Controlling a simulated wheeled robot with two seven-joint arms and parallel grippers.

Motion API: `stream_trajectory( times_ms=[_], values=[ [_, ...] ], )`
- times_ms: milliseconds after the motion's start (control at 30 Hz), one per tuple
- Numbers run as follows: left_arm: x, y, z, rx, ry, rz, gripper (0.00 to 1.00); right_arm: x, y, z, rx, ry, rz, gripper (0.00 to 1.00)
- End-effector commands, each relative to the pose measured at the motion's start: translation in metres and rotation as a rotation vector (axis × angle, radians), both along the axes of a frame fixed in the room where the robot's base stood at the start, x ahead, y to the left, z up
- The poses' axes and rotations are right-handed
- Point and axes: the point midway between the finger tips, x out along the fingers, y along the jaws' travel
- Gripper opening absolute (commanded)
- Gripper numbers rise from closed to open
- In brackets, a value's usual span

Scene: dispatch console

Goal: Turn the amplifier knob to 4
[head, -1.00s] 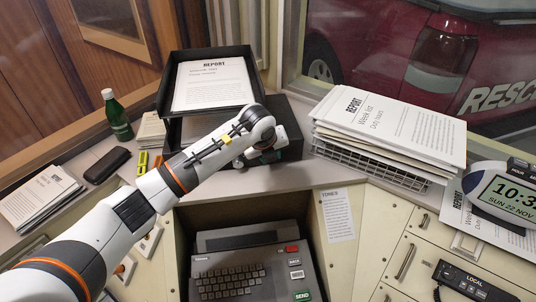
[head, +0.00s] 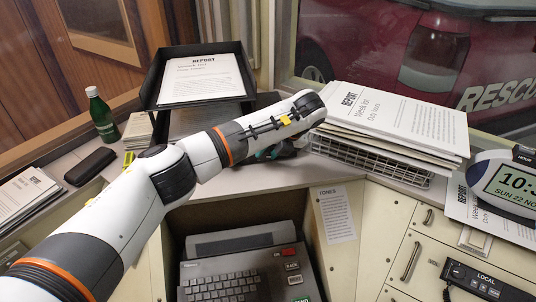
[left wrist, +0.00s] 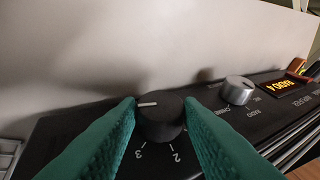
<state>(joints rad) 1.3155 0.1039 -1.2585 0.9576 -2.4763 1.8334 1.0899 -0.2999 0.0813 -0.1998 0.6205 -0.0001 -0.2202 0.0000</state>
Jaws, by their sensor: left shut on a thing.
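The black amplifier knob (left wrist: 162,122) is in the middle of the left wrist view, on a dark front panel (left wrist: 70,142). Its white pointer line is toward the left of that picture. The printed figures 3 and 2 show below it; a 4 cannot be seen, and the left finger covers part of the scale. My left gripper (left wrist: 160,110) has its two teal fingers shut on the knob, one on each side. In the head view my left gripper (head: 274,152) is small beyond the forearm, which hides the knob. My right gripper is not in view.
A second, silver knob (left wrist: 237,91) and a lit orange display (left wrist: 275,86) are further right on the panel. In the head view a black paper tray (head: 156,83) stands left of my wrist, and a wire basket of reports (head: 372,157) stands close on its right.

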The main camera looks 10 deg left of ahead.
Motion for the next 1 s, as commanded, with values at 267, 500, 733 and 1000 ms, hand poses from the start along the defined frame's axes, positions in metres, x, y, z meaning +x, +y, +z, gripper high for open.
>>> stream_trajectory(
  times_ms=[267,500,733,1000],
  values=[
    [-0.0006,0.0005,-0.0015,0.013,0.01,0.003,0.11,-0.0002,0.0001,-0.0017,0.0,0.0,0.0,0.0],
    [-0.0008,0.0003,-0.0019,0.012,0.01,0.002,0.38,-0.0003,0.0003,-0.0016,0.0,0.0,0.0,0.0],
    [-0.0003,0.0001,-0.0013,0.011,0.009,0.001,0.55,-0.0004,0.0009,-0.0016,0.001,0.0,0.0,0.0],
    [-0.0012,-0.0048,0.0054,0.008,0.005,-0.002,0.55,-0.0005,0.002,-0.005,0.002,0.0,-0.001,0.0]
  ],
)
